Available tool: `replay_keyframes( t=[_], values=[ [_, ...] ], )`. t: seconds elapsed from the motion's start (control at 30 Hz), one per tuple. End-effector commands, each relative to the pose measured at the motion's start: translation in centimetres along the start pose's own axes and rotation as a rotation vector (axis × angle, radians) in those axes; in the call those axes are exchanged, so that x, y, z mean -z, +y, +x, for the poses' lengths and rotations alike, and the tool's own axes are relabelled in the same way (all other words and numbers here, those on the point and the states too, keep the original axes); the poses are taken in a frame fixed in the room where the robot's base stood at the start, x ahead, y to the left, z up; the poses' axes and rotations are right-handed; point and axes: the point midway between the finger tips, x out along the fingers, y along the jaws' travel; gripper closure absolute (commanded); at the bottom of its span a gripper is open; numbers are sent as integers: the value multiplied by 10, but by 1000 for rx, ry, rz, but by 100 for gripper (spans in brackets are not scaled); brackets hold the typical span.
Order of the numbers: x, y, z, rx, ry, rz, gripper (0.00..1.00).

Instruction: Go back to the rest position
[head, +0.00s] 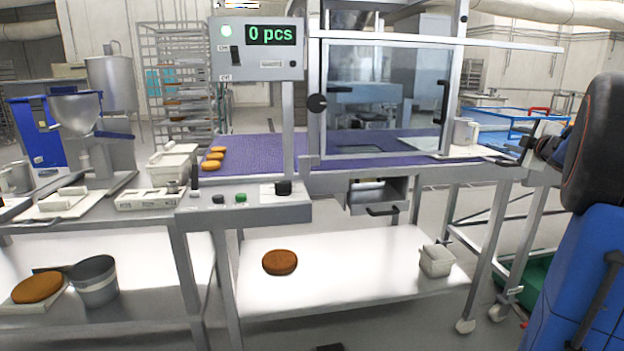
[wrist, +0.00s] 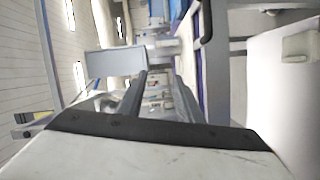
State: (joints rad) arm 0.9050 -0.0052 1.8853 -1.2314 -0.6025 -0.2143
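My gripper (head: 514,154) is at the right of the head view, beside the right end of the bench, with my blue and black arm behind it. In the wrist view my gripper (wrist: 160,80) shows two dark fingers apart, with nothing visible between them. The wrist picture is turned sideways, and the bench's steel frame lies ahead of the fingers. In the head view I cannot tell whether the fingers touch the bench end.
A purple belt (head: 262,152) carries several orange-brown rounds (head: 212,160) at its left. A clear-windowed guard (head: 385,98) stands over the belt. The display (head: 270,35) reads 0 pcs. The lower shelf (head: 345,262) holds one brown round (head: 280,262) and a pale container (head: 437,260).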

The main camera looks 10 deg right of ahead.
Motion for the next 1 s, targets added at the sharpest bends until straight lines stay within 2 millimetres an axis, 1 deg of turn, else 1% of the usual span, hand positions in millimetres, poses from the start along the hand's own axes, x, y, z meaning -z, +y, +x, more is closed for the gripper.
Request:
replay_keyframes(
  t=[0.03, 0.13, 0.27, 0.37, 0.47, 0.57, 0.77, 0.8, 0.87, 0.9, 0.97, 1.0],
  values=[
    [23, 0, -6, -8, -19, 38, 67],
    [54, -7, -21, -14, -78, 130, 67],
    [90, -26, -46, 0, -152, 258, 67],
    [115, -48, -71, 28, -207, 359, 67],
    [137, -75, -100, 71, -261, 459, 67],
    [158, -107, -132, 128, -315, 557, 67],
    [198, -184, -207, 291, -419, 736, 67],
    [205, -201, -224, 330, -439, 768, 67],
    [215, -226, -250, 392, -470, 810, 67],
    [221, -242, -267, 434, -490, 837, 67],
    [230, -266, -293, 500, -519, 873, 67],
    [236, -282, -311, 546, -539, 893, 67]
  ],
)
